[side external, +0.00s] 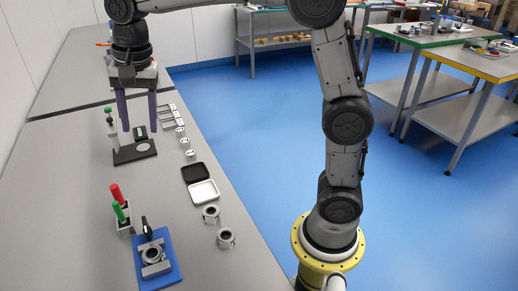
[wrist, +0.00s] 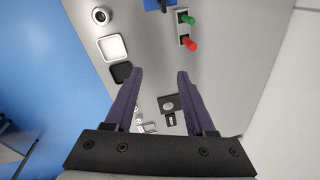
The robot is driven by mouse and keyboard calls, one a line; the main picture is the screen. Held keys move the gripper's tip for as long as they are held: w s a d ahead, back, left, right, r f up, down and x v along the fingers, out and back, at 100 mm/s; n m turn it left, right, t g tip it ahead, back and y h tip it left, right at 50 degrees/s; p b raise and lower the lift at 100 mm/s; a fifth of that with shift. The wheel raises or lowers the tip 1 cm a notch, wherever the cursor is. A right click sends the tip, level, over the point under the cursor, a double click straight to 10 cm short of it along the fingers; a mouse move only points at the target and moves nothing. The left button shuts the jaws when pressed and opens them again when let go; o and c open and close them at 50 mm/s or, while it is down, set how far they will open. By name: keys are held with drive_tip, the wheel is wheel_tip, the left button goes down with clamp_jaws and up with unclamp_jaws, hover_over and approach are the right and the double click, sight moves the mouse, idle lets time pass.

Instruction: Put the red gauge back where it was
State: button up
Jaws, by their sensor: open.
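The red gauge (side external: 116,193) has a red handle and stands upright in a small grey block (side external: 125,229), beside a green-handled gauge (side external: 119,211). The wrist view also shows the red handle (wrist: 190,44), the green handle (wrist: 187,20) and the block between them. My gripper (side external: 139,128) is open, fingers pointing down, over the far part of the bench near a dark stand base (side external: 135,152). Nothing shows between its fingertips in the wrist view (wrist: 160,72). It is well apart from the red gauge. The lower end of the red gauge is hidden in the block.
A green-topped post (side external: 110,123) stands at the dark base. Black (side external: 194,173) and white (side external: 203,192) trays, metal rings (side external: 211,214) and small metal parts (side external: 185,142) line the bench's right side. A blue plate (side external: 171,274) with a clamped ring is in front. The bench's left side is clear.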

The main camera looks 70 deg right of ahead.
drive_tip(key=s+d+f+n+t, duration=0.2)
drive_tip(key=s+n, duration=0.4)
drive_tip(key=s, duration=0.6)
drive_tip(key=s+d+f+n+t, duration=0.1)
drive_tip(key=s+d+f+n, duration=0.2)
drive_tip(key=s, duration=0.9)
drive_tip(key=n, duration=0.3)
drive_tip(key=shift+s+f+t, duration=0.25)
drive_tip(key=shift+s+t, duration=0.05)
drive_tip(key=shift+t, duration=0.1)
drive_tip(key=shift+c, duration=0.2)
